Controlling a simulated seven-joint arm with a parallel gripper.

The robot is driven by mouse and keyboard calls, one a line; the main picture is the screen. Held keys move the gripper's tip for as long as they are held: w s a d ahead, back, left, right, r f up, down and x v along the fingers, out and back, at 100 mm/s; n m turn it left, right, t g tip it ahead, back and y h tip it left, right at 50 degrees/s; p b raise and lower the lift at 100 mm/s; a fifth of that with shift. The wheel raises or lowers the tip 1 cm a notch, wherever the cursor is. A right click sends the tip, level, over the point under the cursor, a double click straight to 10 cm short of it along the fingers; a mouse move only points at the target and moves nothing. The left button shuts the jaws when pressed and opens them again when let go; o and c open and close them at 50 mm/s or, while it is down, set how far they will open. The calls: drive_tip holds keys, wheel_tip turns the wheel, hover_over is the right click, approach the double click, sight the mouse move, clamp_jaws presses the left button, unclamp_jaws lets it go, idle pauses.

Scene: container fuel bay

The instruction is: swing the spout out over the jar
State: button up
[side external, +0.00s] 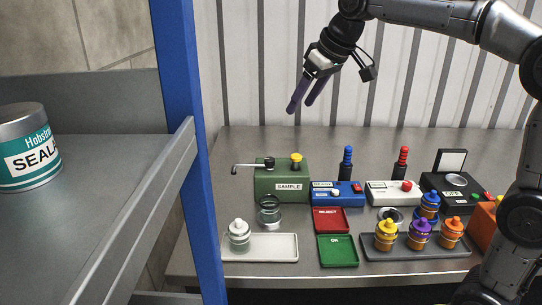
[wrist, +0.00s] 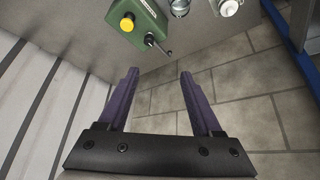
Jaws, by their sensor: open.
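The green SAMPLE box (side external: 282,184) stands at the back left of the bench, with a yellow knob on top. Its thin metal spout (side external: 248,166) points out to the left, off the box's end, and is not over the jar. The open glass jar (side external: 269,212) stands in front of the box. In the wrist view the spout (wrist: 158,45) lies just beyond my fingertips, and the jar (wrist: 180,7) is partly cut off at the top edge. My gripper (side external: 300,106) is open and empty, high above the box; its purple fingers (wrist: 159,74) show apart.
A white tray (side external: 285,248) with a white-capped bottle (side external: 239,233) is at front left. A blue post (side external: 191,140) and shelf stand close at left. Red (side external: 330,220) and green (side external: 338,252) trays, coloured bottles and devices fill the right. Air around my gripper is clear.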

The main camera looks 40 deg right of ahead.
drive_tip(key=w+d+f, duration=0.2)
drive_tip(key=w+f, duration=0.1)
drive_tip(key=w, duration=0.3)
drive_tip(key=g, duration=0.2)
approach(270, 159)
drive_tip(key=shift+m, duration=0.3)
drive_tip(key=x, duration=0.8)
drive_tip(key=shift+w+f, duration=0.15)
drive_tip(key=shift+f, duration=0.1)
clamp_jaws()
drive_tip(key=shift+t, duration=0.3)
